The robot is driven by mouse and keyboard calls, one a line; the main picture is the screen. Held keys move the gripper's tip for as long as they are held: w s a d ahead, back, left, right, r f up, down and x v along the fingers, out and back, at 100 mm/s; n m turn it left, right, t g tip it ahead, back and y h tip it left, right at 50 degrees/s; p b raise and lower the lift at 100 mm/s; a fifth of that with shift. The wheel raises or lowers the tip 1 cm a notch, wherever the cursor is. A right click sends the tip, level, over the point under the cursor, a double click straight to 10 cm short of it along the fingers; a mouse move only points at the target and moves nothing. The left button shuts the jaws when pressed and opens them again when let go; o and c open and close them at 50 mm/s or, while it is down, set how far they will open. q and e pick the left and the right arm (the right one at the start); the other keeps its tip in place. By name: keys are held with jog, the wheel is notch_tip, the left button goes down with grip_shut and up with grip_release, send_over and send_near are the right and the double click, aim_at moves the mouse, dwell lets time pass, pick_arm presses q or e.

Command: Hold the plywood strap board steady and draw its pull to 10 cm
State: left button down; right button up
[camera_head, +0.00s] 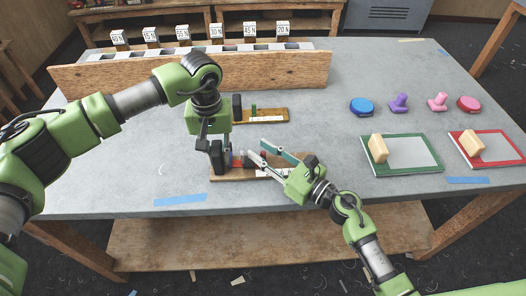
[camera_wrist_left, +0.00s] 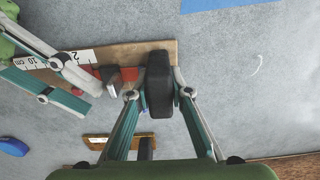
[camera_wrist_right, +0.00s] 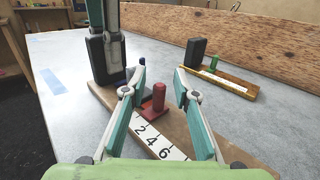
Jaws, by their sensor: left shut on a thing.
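The plywood strap board (camera_head: 222,176) lies near the table's front edge, with a printed centimetre scale (camera_wrist_right: 150,138) along it. A black block (camera_wrist_left: 158,85) stands at one end of the board. My left gripper (camera_head: 221,160) is shut on this block, one finger on each side. The red pull (camera_wrist_right: 158,98), an upright peg on a red base, stands near the 2 end of the scale. My right gripper (camera_wrist_right: 157,88) is open, its fingers spread to either side of the pull. I see no clear contact with it. In the head view the grippers partly hide the board and pull.
A second board (camera_head: 275,116) with a green peg and black block lies behind. A wooden rail (camera_head: 120,76) with labelled blocks crosses the back. Green (camera_head: 432,170) and red (camera_head: 514,160) framed trays, blue (camera_head: 361,106) and purple (camera_head: 399,103) pieces lie right. The table's middle right is clear.

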grip_shut()
jog(key=d, duration=1)
jog(key=shift+d, duration=0.1)
grip_release()
jog(key=v, duration=1.2)
